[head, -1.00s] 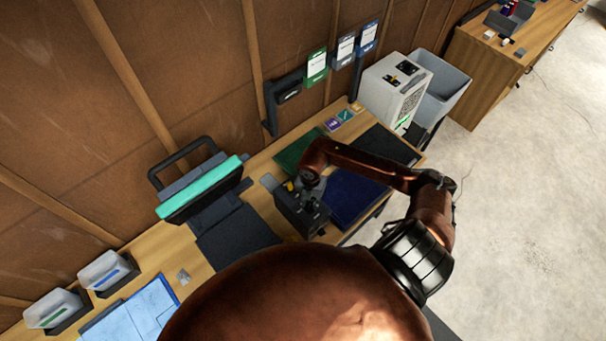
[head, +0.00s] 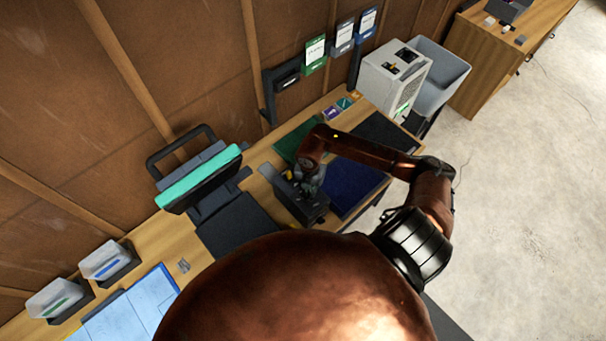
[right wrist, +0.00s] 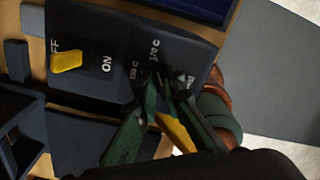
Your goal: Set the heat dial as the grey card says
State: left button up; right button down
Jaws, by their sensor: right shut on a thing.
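The dark control box (head: 314,212) stands on the bench, with my right gripper (head: 311,180) down at its top. In the right wrist view, the box's panel (right wrist: 105,62) shows OFF, ON, 150 C and 170 C labels. My right gripper (right wrist: 166,96) has its green fingers shut on the yellow heat dial (right wrist: 174,130), close to the 170 C label. The fingers hide much of the dial, so its exact pointing is unclear. A yellow switch (right wrist: 66,62) sits at the OFF side. The grey card (head: 342,38) hangs on the wall between two others; its writing is too small to read. My left gripper is out of view.
A press with a teal pad (head: 200,180) stands left of the box. A green card (head: 315,52) and a blue card (head: 366,24) hang beside the grey one. A white machine (head: 393,78) and a grey bin (head: 440,80) stand beyond the bench's far end.

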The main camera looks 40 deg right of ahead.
jog(key=shift+w+a+r+n+b, duration=0.35)
jog(key=shift+n+b, duration=0.15)
jog(key=shift+b, duration=0.1)
jog(key=n+b, duration=0.6)
jog(key=b, duration=0.1)
jog(key=f+n+b, duration=0.1)
jog(key=n+b, duration=0.2)
jog(key=b, duration=0.1)
jog(key=shift+s+n, duration=0.3)
jog(key=shift+s, duration=0.1)
jog(key=n+b, duration=1)
jog(key=shift+s+a, duration=0.15)
jog(key=shift+a, duration=0.05)
jog(key=shift+s+r+n+b, duration=0.1)
jog(key=shift+r+n+b, duration=0.05)
jog(key=shift+n+b, duration=1.4)
jog(key=c, duration=2.1)
grip_release()
jog(key=shift+d+r, duration=0.1)
jog(key=shift+o, duration=0.3)
